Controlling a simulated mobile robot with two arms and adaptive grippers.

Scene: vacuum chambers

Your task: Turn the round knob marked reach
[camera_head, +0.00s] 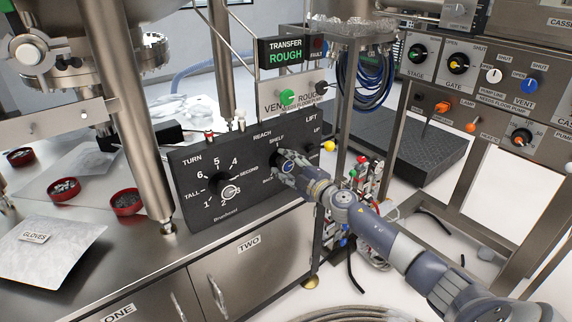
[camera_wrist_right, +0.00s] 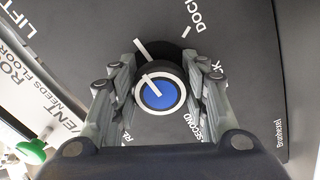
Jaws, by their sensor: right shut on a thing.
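The black control box (camera_head: 205,160) stands on the steel bench, with a "REACH" label along its upper edge. Below that label, my right gripper (camera_head: 285,168) is at the box face, its fingers around the reach knob. In the right wrist view the knob (camera_wrist_right: 160,93) has a blue centre, a white ring and a white pointer line, and sits between the two fingers of my right gripper (camera_wrist_right: 160,100). The gripper is shut on it. Fingers hide part of the scale lettering around the knob. My left gripper is not in view.
A yellow ball-ended lever (camera_head: 330,147) stands beside the box. A steel column (camera_head: 143,130) rises left of it. Red dishes (camera_head: 127,202) sit on the bench.

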